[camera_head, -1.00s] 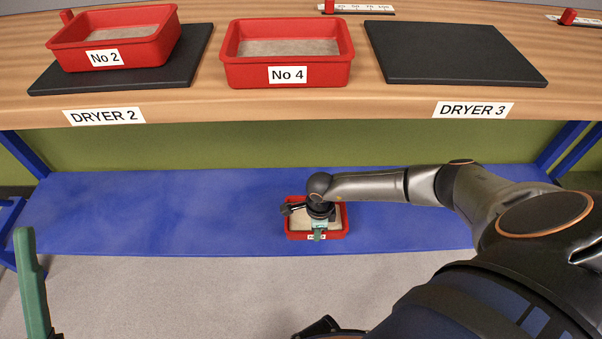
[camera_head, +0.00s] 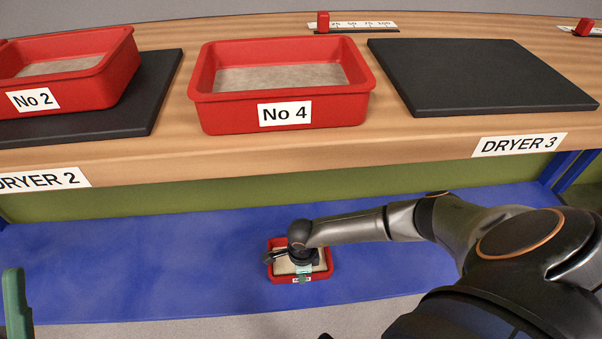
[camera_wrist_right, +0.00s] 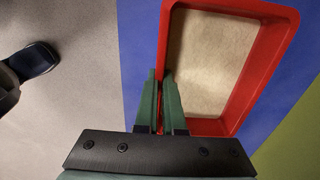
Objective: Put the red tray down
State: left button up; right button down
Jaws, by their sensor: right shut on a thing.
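A small red tray (camera_head: 327,262) with a pale sandy floor shows over the blue lower shelf, below the bench. My right gripper (camera_head: 303,270) is shut on its front wall. In the right wrist view the green fingers (camera_wrist_right: 160,88) pinch the wall of the red tray (camera_wrist_right: 262,62), over the blue shelf and near its edge. I cannot tell whether the tray touches the shelf. One green finger of my left gripper (camera_head: 15,305) shows at the lower left edge, away from any tray; its opening is not visible.
The blue shelf (camera_head: 150,265) is clear on both sides of the tray. On the wooden bench (camera_head: 400,150) above stand tray No 4 (camera_head: 283,113) and tray No 2 (camera_head: 118,80), which rests on a dark plate (camera_head: 150,108). The dark DRYER 3 plate (camera_head: 485,75) is empty.

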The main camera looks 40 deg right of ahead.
jog(key=shift+f, duration=0.85)
pick_arm(q)
jog(key=shift+w+d+f, duration=0.35)
jog(key=shift+w+f, duration=0.05)
jog(key=shift+f, duration=0.25)
pick_arm(e)
jog(key=shift+r, duration=0.1)
jog(key=shift+f+b, duration=0.25)
jog(key=shift+b, duration=0.1)
pick_arm(q)
jog(key=shift+f, duration=0.1)
pick_arm(e)
jog(key=c, duration=1)
grip_release()
